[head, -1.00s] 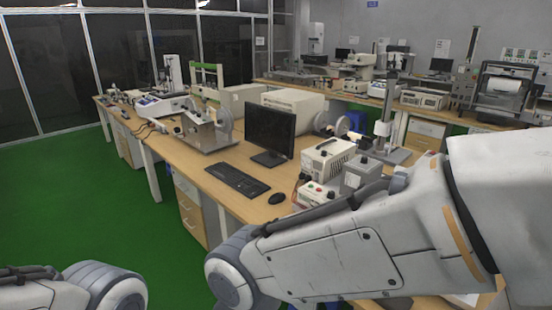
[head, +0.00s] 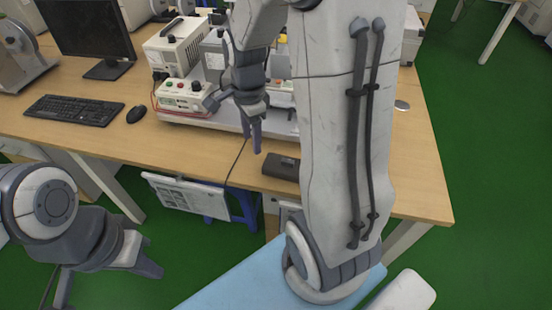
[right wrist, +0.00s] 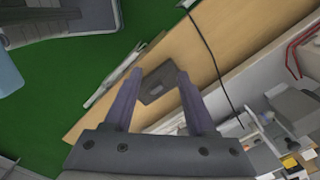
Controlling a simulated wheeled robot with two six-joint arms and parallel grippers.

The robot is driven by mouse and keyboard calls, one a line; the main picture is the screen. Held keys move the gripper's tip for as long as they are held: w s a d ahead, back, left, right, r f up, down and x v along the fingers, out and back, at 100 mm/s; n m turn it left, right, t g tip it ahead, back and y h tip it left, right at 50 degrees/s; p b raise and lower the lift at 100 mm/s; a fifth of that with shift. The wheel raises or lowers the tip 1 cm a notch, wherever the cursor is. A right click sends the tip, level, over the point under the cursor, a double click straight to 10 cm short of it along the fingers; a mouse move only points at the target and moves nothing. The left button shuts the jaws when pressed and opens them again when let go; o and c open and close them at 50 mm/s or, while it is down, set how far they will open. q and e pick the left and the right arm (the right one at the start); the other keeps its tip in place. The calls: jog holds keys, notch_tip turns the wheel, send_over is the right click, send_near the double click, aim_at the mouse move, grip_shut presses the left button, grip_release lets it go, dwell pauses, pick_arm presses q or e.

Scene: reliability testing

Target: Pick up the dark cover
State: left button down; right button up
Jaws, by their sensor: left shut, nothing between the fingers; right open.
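The dark cover (head: 282,166) is a small, flat, dark grey piece lying on the wooden table near its front edge, partly hidden by my right arm in the head view. It also shows in the right wrist view (right wrist: 157,84), beyond and between the fingertips. My right gripper (head: 252,138) points down above the table, to the left of the cover in the head view, open and empty. Its two fingers also show in the right wrist view (right wrist: 158,73). My left gripper (head: 152,262) is shut and empty, low at the left, in front of the table and away from the cover.
Power supply boxes (head: 185,97) stand on the table behind my right gripper. A keyboard (head: 74,110), a mouse (head: 138,114) and a monitor (head: 88,35) are at the left. A thin cable (head: 236,165) hangs over the front edge, near a blue stool (head: 244,208).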

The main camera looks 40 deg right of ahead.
aim_at(288, 161)
jog(key=d+f+m, duration=0.3)
jog(key=d+f+m+b, duration=0.1)
jog(key=d+f+m, duration=0.2)
jog(key=d, duration=0.1)
jog(key=d+f+m, duration=0.3)
jog(key=d, duration=0.1)
jog(key=shift+s+d+b, duration=0.25)
jog(key=shift+s+b, duration=0.05)
jog(key=f, duration=0.6)
jog(key=shift+s+a+f, duration=0.15)
jog(key=shift+s+a, duration=0.1)
jog(key=shift+a, duration=0.05)
grip_shut()
